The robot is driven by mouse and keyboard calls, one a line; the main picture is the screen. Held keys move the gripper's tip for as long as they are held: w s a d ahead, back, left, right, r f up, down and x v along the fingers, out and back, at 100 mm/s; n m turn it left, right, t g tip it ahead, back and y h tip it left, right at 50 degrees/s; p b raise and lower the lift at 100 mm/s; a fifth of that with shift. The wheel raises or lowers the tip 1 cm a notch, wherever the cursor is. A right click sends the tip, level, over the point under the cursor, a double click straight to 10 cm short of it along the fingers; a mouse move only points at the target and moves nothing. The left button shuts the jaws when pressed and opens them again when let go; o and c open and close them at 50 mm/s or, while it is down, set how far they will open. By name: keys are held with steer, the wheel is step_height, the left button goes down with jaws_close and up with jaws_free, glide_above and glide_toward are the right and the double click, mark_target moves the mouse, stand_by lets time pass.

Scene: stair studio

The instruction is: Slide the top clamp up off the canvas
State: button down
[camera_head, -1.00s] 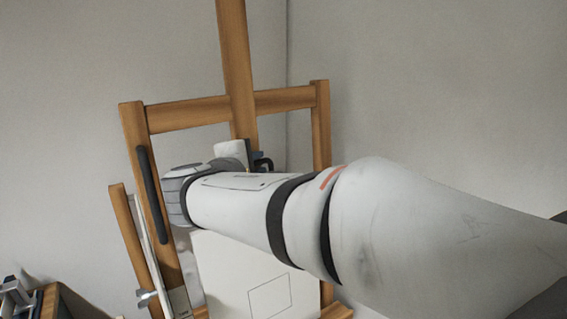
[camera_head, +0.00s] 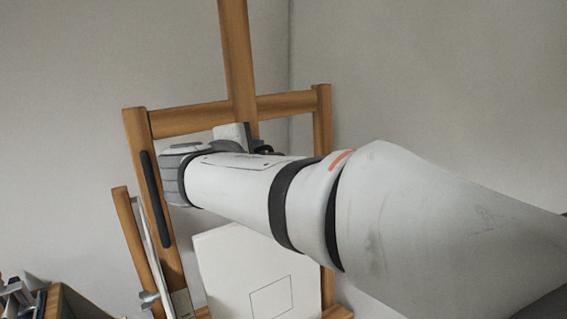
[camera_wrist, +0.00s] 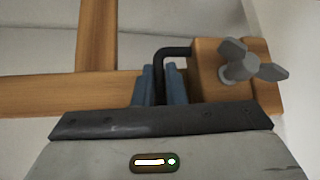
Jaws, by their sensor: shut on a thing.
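In the wrist view my gripper (camera_wrist: 157,86) has its two blue fingers closed around the black bent handle (camera_wrist: 174,51) of the top clamp. The clamp is a wooden block (camera_wrist: 207,72) with a grey wing nut (camera_wrist: 240,68) on its side, at the right of the fingers. In the head view the pale canvas (camera_head: 222,268) with a drawn square stands on the easel below my arm. My arm hides most of the clamp there, and I cannot see whether the clamp touches the canvas.
The wooden easel has a tall central mast (camera_head: 236,55) and a crossbar (camera_head: 188,121). A black bar (camera_head: 156,200) lies along its left post. A grey knob (camera_head: 149,298) shows at lower left. The wall above is clear.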

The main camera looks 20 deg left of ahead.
steer(key=r, duration=0.2)
steer(key=r+p, duration=0.1)
steer(key=r, duration=0.2)
steer(key=r+p, duration=0.1)
steer(key=r, duration=0.1)
steer(key=shift+w+a+r, duration=0.2)
steer(key=shift+w+a, duration=0.1)
steer(key=shift+a, duration=0.1)
steer(key=c, duration=1.8)
jaws_free()
steer(key=shift+f, duration=0.1)
steer(key=shift+o, duration=0.2)
steer(key=b+v, duration=0.2)
steer(key=v, duration=0.6)
steer(key=shift+w+d, duration=0.1)
